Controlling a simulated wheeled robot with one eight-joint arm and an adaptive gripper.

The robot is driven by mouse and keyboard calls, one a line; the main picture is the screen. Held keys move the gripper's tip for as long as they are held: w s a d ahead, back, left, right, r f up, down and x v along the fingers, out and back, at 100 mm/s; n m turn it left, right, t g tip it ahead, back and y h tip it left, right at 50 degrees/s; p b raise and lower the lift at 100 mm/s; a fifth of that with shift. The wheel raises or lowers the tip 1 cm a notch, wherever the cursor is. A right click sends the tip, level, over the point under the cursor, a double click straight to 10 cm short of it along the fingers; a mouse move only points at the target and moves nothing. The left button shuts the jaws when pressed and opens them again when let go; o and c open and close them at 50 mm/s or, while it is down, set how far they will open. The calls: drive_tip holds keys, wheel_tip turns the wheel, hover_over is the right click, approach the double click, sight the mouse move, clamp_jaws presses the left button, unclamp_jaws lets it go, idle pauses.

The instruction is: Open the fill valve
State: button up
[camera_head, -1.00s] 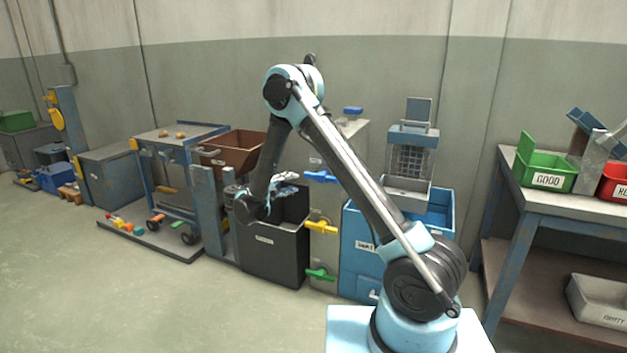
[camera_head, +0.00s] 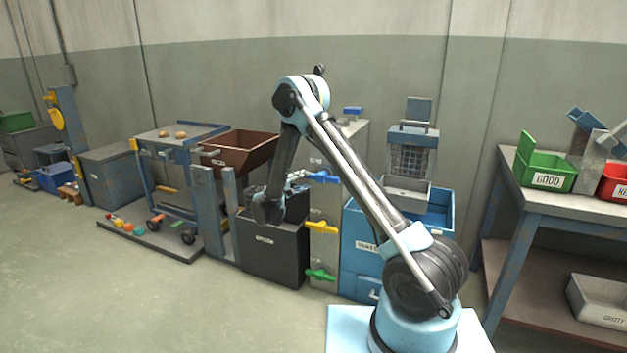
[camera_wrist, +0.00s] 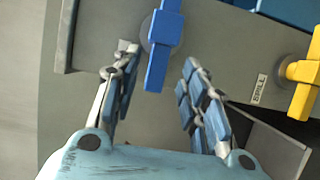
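Three valve handles stick out of a grey panel in the head view: a blue handle (camera_head: 322,177) at the top, a yellow handle (camera_head: 321,227) in the middle and a green handle (camera_head: 321,275) at the bottom. I cannot tell from the small labels which one is the fill valve. My gripper (camera_head: 299,178) is just left of the blue handle. In the wrist view my gripper (camera_wrist: 149,70) is open, and the blue handle (camera_wrist: 163,45) lies ahead, between the lines of its two fingers. I see no clear contact. The yellow handle (camera_wrist: 303,73) is at the right edge.
A black bin (camera_head: 273,252) stands below my gripper, left of the panel. A brown hopper (camera_head: 238,152) is behind and left. A blue cabinet (camera_head: 362,262) stands right of the panel. A workbench (camera_head: 525,207) is at far right. The floor in front is clear.

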sight(311, 177)
drive_tip(key=x, duration=0.6)
drive_tip(key=shift+w+d, duration=0.2)
drive_tip(key=shift+d, duration=0.05)
clamp_jaws()
